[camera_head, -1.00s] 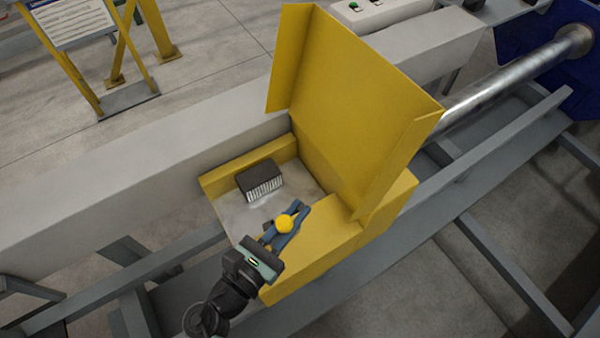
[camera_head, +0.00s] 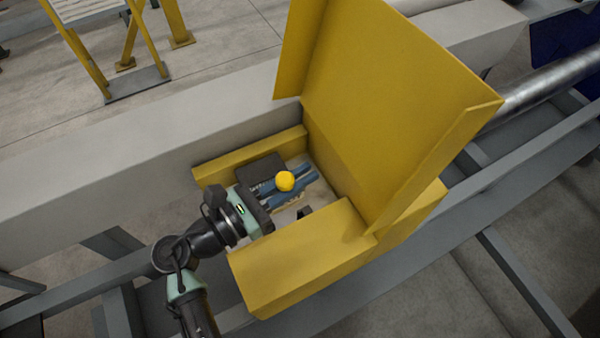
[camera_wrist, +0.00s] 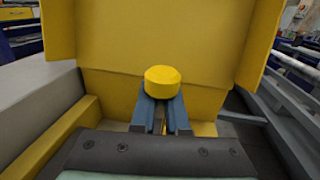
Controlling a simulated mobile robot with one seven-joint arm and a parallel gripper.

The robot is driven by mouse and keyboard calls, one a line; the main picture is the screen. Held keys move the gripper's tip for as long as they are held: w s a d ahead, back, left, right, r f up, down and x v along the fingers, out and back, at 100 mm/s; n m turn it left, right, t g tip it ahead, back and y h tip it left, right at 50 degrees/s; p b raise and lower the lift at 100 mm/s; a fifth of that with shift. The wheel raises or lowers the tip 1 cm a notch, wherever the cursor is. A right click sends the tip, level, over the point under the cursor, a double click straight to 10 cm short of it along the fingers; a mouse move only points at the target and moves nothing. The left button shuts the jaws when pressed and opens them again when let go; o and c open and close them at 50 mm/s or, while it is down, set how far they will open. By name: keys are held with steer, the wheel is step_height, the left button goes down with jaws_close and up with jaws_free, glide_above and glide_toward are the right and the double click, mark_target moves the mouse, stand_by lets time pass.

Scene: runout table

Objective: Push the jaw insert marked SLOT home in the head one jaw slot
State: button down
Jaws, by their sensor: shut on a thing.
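My gripper (camera_head: 308,175) has blue fingers and is shut on a piece with a round yellow knob (camera_head: 285,181). In the wrist view the knob (camera_wrist: 162,80) stands above and between the fingers, and the piece's lower part is hidden. I cannot read a SLOT mark on it or tell whether it is the jaw insert. My gripper is low inside an open yellow housing (camera_head: 305,255). A dark block (camera_head: 260,168) lies behind the fingers, its front partly covered. A small dark part (camera_head: 304,212) shows in front of the fingers. No jaw slot can be made out clearly.
The raised yellow cover (camera_head: 385,95) stands to the right of my gripper. A low yellow wall (camera_head: 250,155) closes the back, beside a long grey beam (camera_head: 120,140). A steel bar (camera_head: 550,80) runs off at the right. The housing's front left is open around my arm.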

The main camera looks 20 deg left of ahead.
steer(key=shift+r+p, duration=0.25)
steer(key=shift+p, duration=0.25)
steer(key=shift+f+b, duration=1.85)
steer(key=shift+f, duration=1.15)
steer(key=shift+p, duration=1.15)
steer(key=shift+f+b, duration=1.55)
steer(key=shift+f, duration=0.9)
steer(key=c, duration=0.8)
jaws_free()
steer(key=shift+c, duration=0.2)
steer(key=shift+s+f, duration=0.1)
